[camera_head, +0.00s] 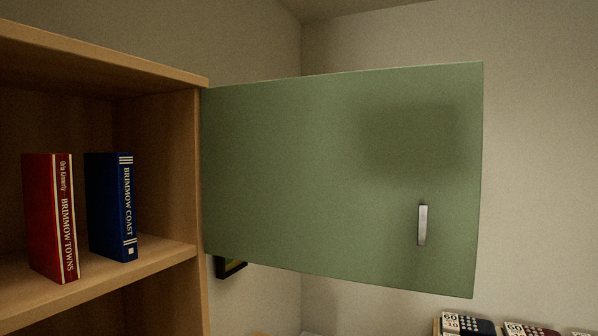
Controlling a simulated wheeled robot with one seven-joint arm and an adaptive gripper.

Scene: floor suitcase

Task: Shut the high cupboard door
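The green cupboard door (310,170) stands wide open, swung out to the right from the right side of the wooden cupboard (190,170). It has a small upright silver handle (422,225) near its lower right, free edge. The cupboard's front is open, and its inside shows at the left. My gripper is not in view.
A red book (48,215) and a blue book (110,205) stand upright inside on the cupboard shelf (160,256). Dark boxed items (467,324) stand low at the bottom right. Bare wall lies right of the door.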

